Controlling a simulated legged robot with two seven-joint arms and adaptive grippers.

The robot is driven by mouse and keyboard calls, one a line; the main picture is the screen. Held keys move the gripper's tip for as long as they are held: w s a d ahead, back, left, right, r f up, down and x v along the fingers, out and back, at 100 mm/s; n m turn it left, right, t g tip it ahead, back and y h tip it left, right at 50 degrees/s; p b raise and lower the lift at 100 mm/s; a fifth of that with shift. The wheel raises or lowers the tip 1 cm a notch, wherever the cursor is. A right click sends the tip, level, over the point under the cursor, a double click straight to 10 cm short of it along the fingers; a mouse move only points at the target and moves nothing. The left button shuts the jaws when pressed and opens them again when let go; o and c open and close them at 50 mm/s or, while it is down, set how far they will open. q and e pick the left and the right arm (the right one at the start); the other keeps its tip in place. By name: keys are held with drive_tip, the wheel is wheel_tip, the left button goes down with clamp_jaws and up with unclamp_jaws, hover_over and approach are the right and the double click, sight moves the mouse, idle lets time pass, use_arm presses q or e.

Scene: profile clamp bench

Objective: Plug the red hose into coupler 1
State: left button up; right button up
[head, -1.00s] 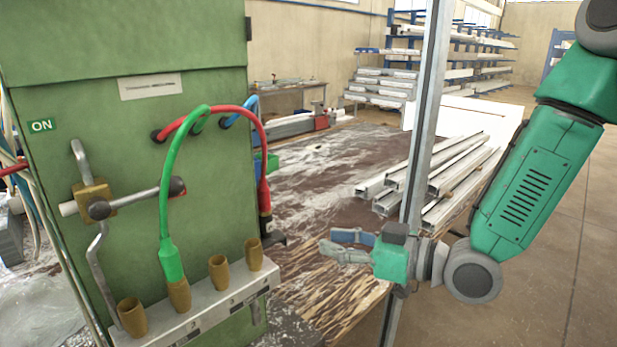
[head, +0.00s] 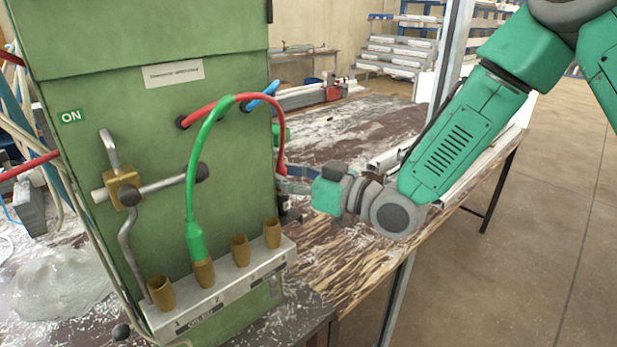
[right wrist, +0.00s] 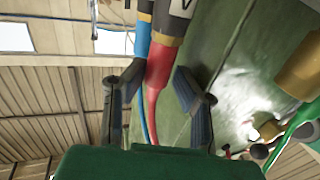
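The red hose (head: 279,125) arcs from the green cabinet's front down its right side to my right gripper (head: 290,186). In the right wrist view its red end (right wrist: 160,66) lies between the two spread fingers of my right gripper (right wrist: 160,98), with gaps visible beside it. The gripper is open. Its fingers partly hide the hose end in the head view. Coupler 1 (head: 160,293) appears to be the leftmost brass socket on the grey bar (head: 236,280); it is empty and upright. My left gripper is not in view.
A green hose (head: 190,190) is plugged into the second socket (head: 203,274). Two other sockets (head: 240,251) to its right are empty. A blue hose (head: 262,95) runs beside the red one, its end (right wrist: 143,40) close by. A lever (head: 130,190) sticks out left.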

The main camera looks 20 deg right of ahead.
sight(281, 158)
drive_tip(key=shift+w+a, duration=0.35)
drive_tip(key=shift+w, duration=0.15)
drive_tip(key=shift+w+d+f, duration=0.1)
drive_tip(key=shift+d, duration=0.25)
clamp_jaws()
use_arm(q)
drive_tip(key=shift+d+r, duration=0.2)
use_arm(e)
drive_tip(key=shift+a, duration=0.2)
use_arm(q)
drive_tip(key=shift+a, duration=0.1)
use_arm(e)
drive_tip(key=shift+a, duration=0.1)
drive_tip(key=shift+d, duration=0.2)
use_arm(q)
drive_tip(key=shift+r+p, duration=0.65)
drive_tip(key=shift+p, duration=0.05)
use_arm(e)
drive_tip(key=shift+r, duration=1)
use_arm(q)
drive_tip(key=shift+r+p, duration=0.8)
use_arm(e)
drive_tip(key=shift+r, duration=1.2)
